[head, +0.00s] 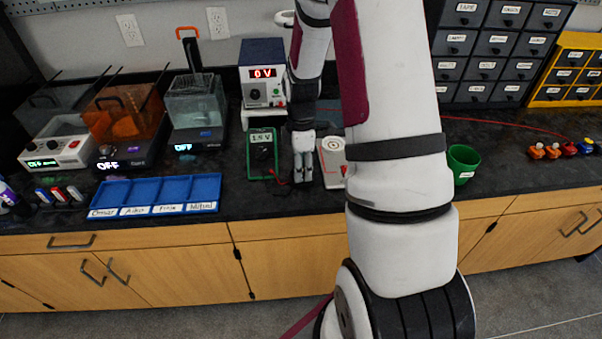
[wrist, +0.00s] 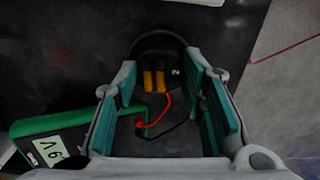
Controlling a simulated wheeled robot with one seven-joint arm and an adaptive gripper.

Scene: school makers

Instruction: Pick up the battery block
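A dark block with two yellow-orange cells and a "2" mark shows in the wrist view (wrist: 158,80); I take it for the battery block. It lies between and just beyond my fingertips. Red and black wires run beside it. My gripper (wrist: 165,88) is open, its green-padded fingers on either side of the block; I cannot tell whether they touch it. In the head view my gripper (head: 303,168) points down at the counter, and it largely hides the block. A green meter (head: 262,153) reading about 1.5 V lies just left of it; its corner shows in the wrist view (wrist: 60,122).
A white device (head: 334,163) with a red line stands close to the gripper's right. A power supply (head: 263,75) reading 0 V is behind. A blue divided tray (head: 155,193) is at front left, and a green cup (head: 463,163) is to the right. Drawer cabinets (head: 490,45) line the back.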

